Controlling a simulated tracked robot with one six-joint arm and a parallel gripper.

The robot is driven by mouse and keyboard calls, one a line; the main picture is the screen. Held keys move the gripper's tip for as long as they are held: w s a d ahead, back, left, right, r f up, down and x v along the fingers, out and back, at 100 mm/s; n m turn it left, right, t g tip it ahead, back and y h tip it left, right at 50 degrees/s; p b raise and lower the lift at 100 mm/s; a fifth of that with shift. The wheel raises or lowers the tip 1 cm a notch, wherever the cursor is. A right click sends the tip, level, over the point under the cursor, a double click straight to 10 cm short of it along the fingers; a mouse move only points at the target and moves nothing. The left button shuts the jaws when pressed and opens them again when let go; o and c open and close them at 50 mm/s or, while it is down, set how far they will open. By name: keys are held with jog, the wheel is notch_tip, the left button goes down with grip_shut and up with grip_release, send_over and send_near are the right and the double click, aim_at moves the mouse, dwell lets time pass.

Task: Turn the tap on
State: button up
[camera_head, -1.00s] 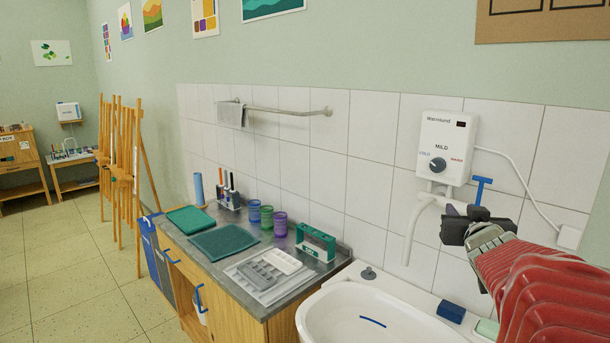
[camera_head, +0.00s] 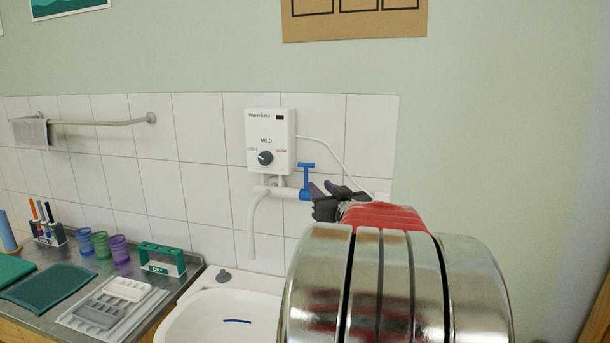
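The tap is a white pipe (camera_head: 270,190) under a white water heater (camera_head: 270,140) on the tiled wall. A blue T-shaped handle (camera_head: 306,172) stands upright at the pipe's right end. The white spout (camera_head: 252,225) bends down over the basin (camera_head: 215,318). My gripper (camera_head: 320,188) is just right of the handle's lower stem, its dark fingers spread apart and pointing left toward it. Nothing shows between the fingers. Whether a finger touches the handle or pipe is unclear. My arm hides the right part of the basin.
A towel rail (camera_head: 105,122) is on the wall. A white cable (camera_head: 335,155) runs right from the heater. The wall right of the tiles is bare.

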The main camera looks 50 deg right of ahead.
aim_at(306, 175)
jog(key=x, duration=1.3)
grip_shut()
dwell(0.6)
